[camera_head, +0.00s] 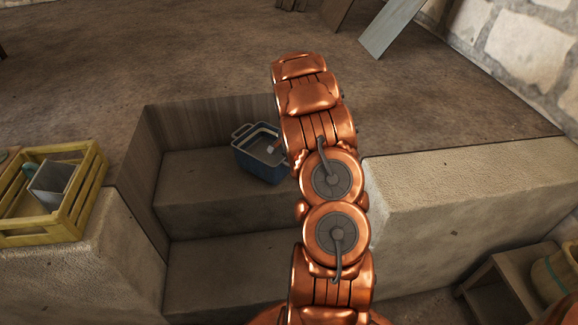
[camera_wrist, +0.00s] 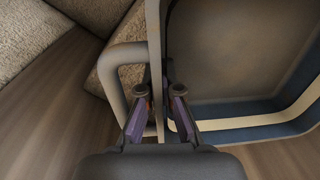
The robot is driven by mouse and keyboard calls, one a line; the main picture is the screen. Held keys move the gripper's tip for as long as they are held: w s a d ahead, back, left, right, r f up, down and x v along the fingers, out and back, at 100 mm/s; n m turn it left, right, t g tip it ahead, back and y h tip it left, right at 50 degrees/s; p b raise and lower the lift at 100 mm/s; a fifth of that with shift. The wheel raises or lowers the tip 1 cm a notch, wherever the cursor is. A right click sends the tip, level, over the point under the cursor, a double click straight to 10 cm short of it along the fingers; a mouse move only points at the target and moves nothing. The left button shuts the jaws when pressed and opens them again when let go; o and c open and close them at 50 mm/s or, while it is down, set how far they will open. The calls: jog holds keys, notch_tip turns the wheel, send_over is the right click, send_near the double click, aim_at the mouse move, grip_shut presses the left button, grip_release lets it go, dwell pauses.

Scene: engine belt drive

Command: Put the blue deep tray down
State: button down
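The blue deep tray (camera_head: 262,164) has a pale rim and a bar handle. In the head view it is upright and appears to rest on the upper step, left of my arm. In the wrist view its rim (camera_wrist: 155,40) and side handle (camera_wrist: 118,66) are close up, with the tray's inside to the right. My gripper (camera_wrist: 159,92) has one finger on each side of the rim, with gaps showing beside it. Contact with the rim is not visible. In the head view my arm hides part of the tray's right side.
The stone upper step (camera_head: 198,180) has free room left of the tray, and a lower step (camera_head: 225,268) lies below. A wooden wall (camera_head: 205,122) stands behind. A yellow crate (camera_head: 70,219) is at left. A pale stone block (camera_head: 460,195) is at right.

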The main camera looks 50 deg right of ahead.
jog(key=shift+w+d+f, duration=0.1)
jog(key=shift+w+f, duration=0.05)
jog(key=shift+w, duration=0.05)
jog(key=shift+f, duration=1.75)
jog(key=c, duration=1.9)
grip_release()
jog(key=o, duration=0.6)
